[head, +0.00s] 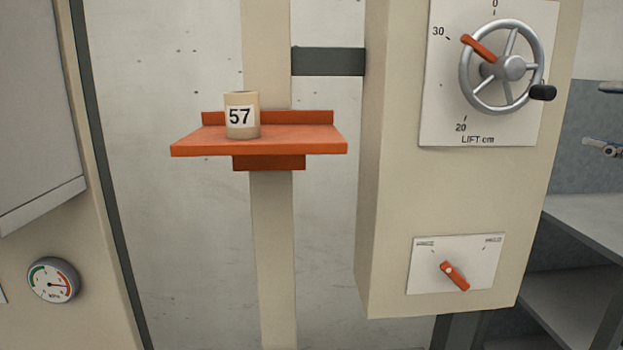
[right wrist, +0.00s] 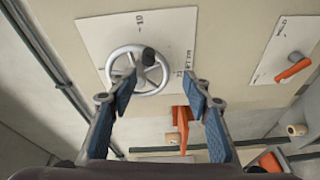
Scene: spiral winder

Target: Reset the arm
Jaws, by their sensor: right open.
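In the head view, a silver handwheel (head: 512,68) with a black knob (head: 543,92) and an orange pointer (head: 479,48) is on a white plate marked LIFT cm. The pointer is at the upper left, near 30. An orange shelf (head: 190,148) on a cream post carries a tan cylinder (head: 243,129) labelled 57, upright. My right gripper (right wrist: 160,82) is open and empty in the right wrist view, its blue-padded fingers apart, with the handwheel (right wrist: 112,72) seen beyond them. Contact is not clear. My left gripper is not in view.
Below the wheel plate is an orange selector lever (head: 455,276); its small labels are unreadable. A round gauge (head: 53,280) is at the lower left. The cream cabinet (head: 395,200) stands right of the post. A grey bench (head: 590,220) is at the right edge.

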